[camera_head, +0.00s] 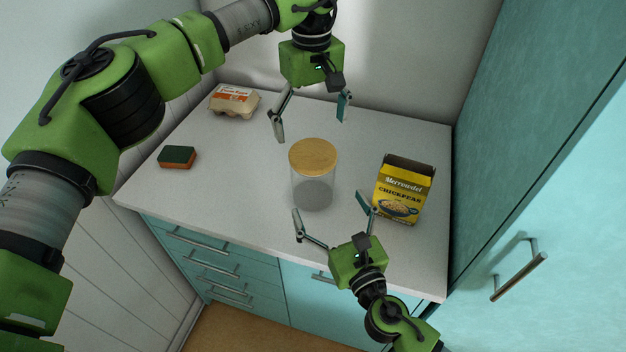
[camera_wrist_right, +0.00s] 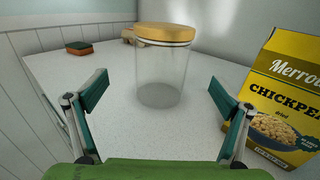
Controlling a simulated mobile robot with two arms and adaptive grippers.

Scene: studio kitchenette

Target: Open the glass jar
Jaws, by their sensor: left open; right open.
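The glass jar (camera_head: 312,190) stands upright on the white counter, with its round wooden lid (camera_head: 314,156) on top. In the right wrist view the clear jar (camera_wrist_right: 161,78) stands ahead with the lid (camera_wrist_right: 165,33) seated on its rim. My left gripper (camera_head: 310,122) is open and empty, pointing down above and behind the lid. My right gripper (camera_head: 328,207) is open and empty at the front of the jar, its fingers spread to either side and short of the glass. In the right wrist view its fingers (camera_wrist_right: 160,100) frame the jar without touching it.
A yellow chickpeas box (camera_head: 402,190) stands close on the jar's right. A sponge (camera_head: 177,157) and an egg carton (camera_head: 234,101) lie at the left and back left of the counter (camera_head: 240,185). A teal cabinet with a handle (camera_head: 519,276) bounds the right side.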

